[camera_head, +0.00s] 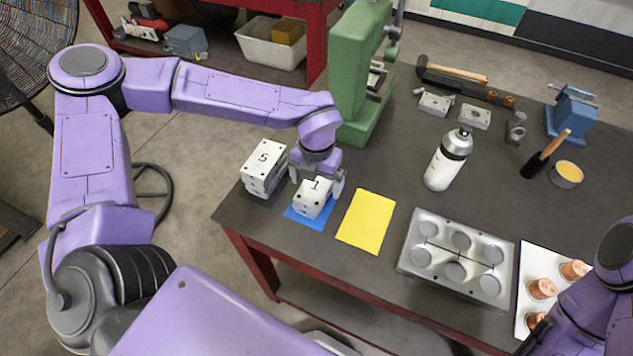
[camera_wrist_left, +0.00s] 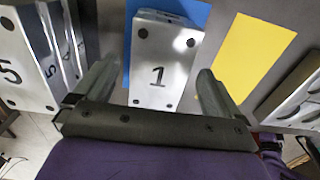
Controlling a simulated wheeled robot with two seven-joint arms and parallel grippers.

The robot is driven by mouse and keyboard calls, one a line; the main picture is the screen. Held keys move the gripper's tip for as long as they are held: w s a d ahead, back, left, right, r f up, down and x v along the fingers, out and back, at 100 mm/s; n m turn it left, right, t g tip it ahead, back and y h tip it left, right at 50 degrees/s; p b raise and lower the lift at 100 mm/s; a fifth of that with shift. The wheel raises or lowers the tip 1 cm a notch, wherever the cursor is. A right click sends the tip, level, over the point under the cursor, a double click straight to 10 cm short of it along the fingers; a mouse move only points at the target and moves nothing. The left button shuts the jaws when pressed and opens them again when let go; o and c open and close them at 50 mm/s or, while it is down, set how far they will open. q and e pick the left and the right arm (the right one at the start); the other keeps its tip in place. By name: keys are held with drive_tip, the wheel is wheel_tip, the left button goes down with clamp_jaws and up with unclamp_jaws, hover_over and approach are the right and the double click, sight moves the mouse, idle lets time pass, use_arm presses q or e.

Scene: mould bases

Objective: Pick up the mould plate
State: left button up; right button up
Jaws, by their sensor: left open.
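A silver mould plate marked 1 (camera_head: 314,196) lies on a blue mat (camera_head: 300,215) near the table's left front edge. It also shows in the left wrist view (camera_wrist_left: 161,62). My left gripper (camera_head: 319,188) is just above this plate, its two fingers apart on either side of it. In the left wrist view the open gripper (camera_wrist_left: 155,95) has the plate between its fingers, with gaps showing beside it. A stack of plates with a 5 on top (camera_head: 264,163) stands just left of the gripper. My right arm shows at the lower right, but its fingertips cannot be seen.
A yellow mat (camera_head: 367,221) lies bare right of the blue mat. A metal mould base with round recesses (camera_head: 456,262) and a white board (camera_head: 529,277) with copper parts lie farther right. A green press (camera_head: 358,90) stands behind; a spray bottle (camera_head: 447,160) stands mid-table.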

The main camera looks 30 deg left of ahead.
use_arm(q)
drive_tip(key=shift+s+f, duration=0.1)
drive_tip(key=shift+f, duration=0.05)
drive_tip(key=shift+s, duration=0.1)
drive_tip(key=shift+c, duration=0.3)
drive_tip(key=c, duration=1.5)
